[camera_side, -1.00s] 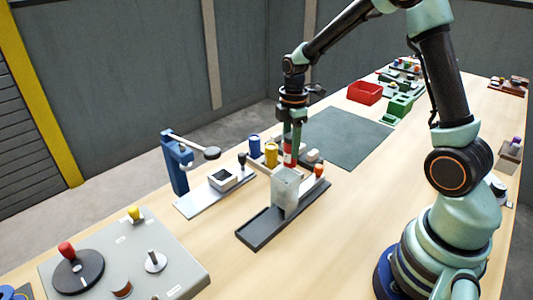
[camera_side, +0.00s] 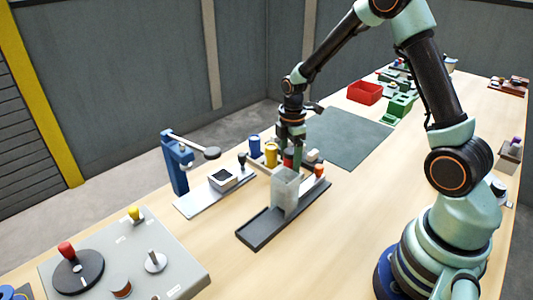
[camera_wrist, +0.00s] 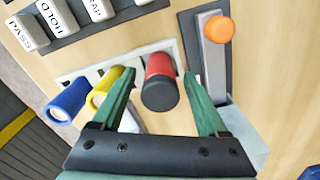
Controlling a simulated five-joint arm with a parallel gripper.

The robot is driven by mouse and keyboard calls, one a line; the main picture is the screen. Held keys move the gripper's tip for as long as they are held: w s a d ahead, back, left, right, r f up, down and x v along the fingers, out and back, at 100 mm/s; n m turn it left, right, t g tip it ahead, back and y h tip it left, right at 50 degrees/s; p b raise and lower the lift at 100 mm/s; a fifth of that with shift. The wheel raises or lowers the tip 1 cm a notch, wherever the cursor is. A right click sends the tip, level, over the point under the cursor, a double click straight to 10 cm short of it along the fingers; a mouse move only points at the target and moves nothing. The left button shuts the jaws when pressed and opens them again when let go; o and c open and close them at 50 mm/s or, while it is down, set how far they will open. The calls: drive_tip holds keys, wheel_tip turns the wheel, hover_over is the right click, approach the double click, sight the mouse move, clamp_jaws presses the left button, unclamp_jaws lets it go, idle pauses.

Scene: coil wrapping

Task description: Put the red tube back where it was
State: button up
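The red tube (camera_wrist: 158,68) with a dark end stands in the pale rack (camera_wrist: 186,58), in line with the yellow tube (camera_wrist: 107,86) and the blue tube (camera_wrist: 68,98). My gripper (camera_wrist: 161,73) is open around it, one green finger on each side. In the wrist view, a gap shows between the tube and each finger. In the side view, the red tube (camera_side: 288,160) is mostly hidden by my gripper's fingers. The yellow tube (camera_side: 271,155) and blue tube (camera_side: 254,147) stand to its left there.
A grey upright block (camera_side: 285,188) on a dark rail (camera_side: 262,230) stands just in front of the rack, with an orange knob (camera_wrist: 219,29) at the rail's far end. Labelled blocks (camera_wrist: 58,16) lie close by. The green mat (camera_side: 350,138) behind is clear.

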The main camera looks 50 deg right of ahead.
drive_tip(key=shift+r, duration=0.1)
wheel_tip(320, 180, up, 12)
drive_tip(key=shift+r, duration=0.1)
drive_tip(key=s+a+r+m+t, duration=0.5)
drive_tip(key=s+a+r+m, duration=0.3)
drive_tip(key=s+m, duration=0.4)
drive_tip(key=shift+s+a+m+t, duration=0.3)
drive_tip(key=shift+a+m, duration=0.2)
drive_tip(key=shift+m, duration=0.3)
drive_tip(key=shift+r, duration=0.15)
idle(0.6)
